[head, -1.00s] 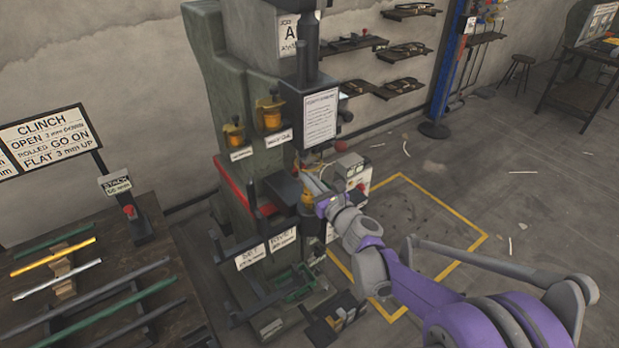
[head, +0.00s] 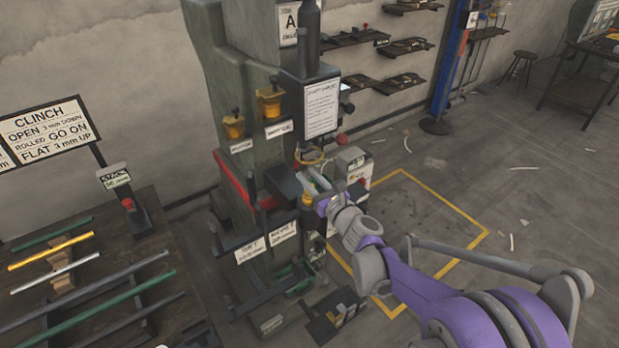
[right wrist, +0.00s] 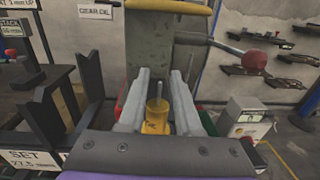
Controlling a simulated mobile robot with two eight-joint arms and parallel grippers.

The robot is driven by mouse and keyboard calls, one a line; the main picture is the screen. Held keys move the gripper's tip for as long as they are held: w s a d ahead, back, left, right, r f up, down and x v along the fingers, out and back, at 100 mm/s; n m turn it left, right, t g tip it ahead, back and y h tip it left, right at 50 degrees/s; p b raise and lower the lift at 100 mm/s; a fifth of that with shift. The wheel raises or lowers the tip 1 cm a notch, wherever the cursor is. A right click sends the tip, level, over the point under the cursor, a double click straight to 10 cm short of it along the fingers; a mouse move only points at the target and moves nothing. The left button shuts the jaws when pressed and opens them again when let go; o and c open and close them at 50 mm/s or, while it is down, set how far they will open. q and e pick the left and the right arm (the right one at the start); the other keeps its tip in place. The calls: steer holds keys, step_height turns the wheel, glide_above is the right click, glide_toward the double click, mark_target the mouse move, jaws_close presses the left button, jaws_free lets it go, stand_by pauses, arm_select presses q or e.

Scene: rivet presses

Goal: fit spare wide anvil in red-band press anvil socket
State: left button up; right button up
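The press (head: 215,60) with the red band (head: 230,180) stands in the middle of the head view. My right gripper (head: 316,184) is at its front, fingers apart. A gold anvil-like piece (head: 307,201) sits upright just below the fingers, at the anvil position. In the right wrist view this gold piece (right wrist: 156,116), with a thin upright pin, stands between the spread fingers (right wrist: 161,78), closer to the left one. A gap shows on its right. The socket under it is hidden, so I cannot tell how deeply it sits. My left gripper is not in view.
Two gold pieces (head: 234,127) (head: 269,103) sit in labelled holders on the press side. A red-knobbed lever (right wrist: 275,65) juts out right of the fingers. Dark upright forks (right wrist: 45,105) stand at left. A rod table (head: 140,260) is at left; yellow-marked floor (head: 425,215) is open at right.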

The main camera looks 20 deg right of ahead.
stand_by(0.3)
steer(key=v, duration=1)
steer(key=shift+s+d, duration=0.1)
steer(key=shift+s, duration=0.3)
steer(key=v, duration=1)
steer(key=shift+s+d+r, duration=0.1)
steer(key=shift+s+d, duration=0.05)
steer(key=shift+s, duration=0.25)
